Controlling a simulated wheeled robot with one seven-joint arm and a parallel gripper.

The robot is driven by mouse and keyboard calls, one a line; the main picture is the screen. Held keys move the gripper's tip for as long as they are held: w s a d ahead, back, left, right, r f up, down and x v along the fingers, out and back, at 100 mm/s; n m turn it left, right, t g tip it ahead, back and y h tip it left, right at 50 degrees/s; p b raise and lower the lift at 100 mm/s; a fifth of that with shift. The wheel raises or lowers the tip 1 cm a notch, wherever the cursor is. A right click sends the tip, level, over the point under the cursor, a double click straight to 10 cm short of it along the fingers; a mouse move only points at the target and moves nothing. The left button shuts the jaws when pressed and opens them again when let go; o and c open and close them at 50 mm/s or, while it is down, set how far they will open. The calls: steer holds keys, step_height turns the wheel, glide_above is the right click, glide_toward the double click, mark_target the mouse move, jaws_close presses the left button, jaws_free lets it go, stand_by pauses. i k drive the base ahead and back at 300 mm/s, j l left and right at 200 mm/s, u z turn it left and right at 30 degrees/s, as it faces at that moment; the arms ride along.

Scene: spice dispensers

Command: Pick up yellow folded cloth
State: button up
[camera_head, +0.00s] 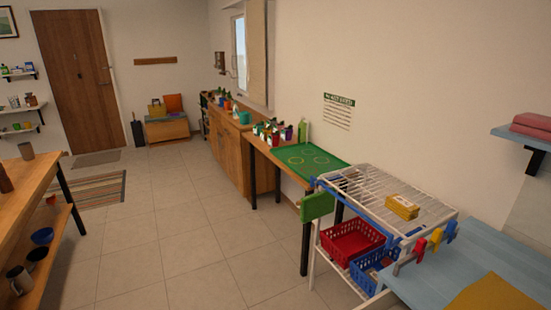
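A small yellow block-like bundle (403,206), which looks like a folded cloth, lies on top of the white wire rack (365,180) at the right. A flat darker yellow piece (492,295) lies on the light blue table (450,270) at the lower right and is cut off by the bottom edge. It may also be cloth; I cannot tell whether it is folded. My gripper is not in view.
Red (350,241) and blue (372,268) baskets sit under the rack. Clothespin-like coloured pieces (436,239) line the blue table's edge. A wooden table (45,180) stands at left. A wall shelf (520,139) holds folded red cloths (531,126). The tiled floor (190,240) between is clear.

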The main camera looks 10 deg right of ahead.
mark_target(404, 208)
steer(key=i+j, duration=0.1)
steer(key=j, duration=0.25)
steer(key=i+j+u, duration=0.15)
steer(key=i+j, duration=0.3)
steer(key=i+j+u, duration=0.2)
steer(key=i+j, duration=0.2)
steer(key=i, duration=0.15)
steer(key=i+j+u, duration=0.15)
steer(key=i+j, duration=0.2)
steer(key=i, duration=0.15)
steer(key=i+z, duration=0.3)
steer(key=i, duration=0.3)
steer(key=i+z, duration=0.3)
steer(key=i, duration=0.25)
steer(key=i+j+z, duration=0.3)
steer(key=i, duration=0.3)
steer(key=i+z, duration=0.5)
steer(key=i+j+z, duration=0.1)
steer(key=i+z, duration=0.35)
steer(key=i+j+z, duration=0.25)
steer(key=z, duration=0.25)
steer(key=l, duration=0.45)
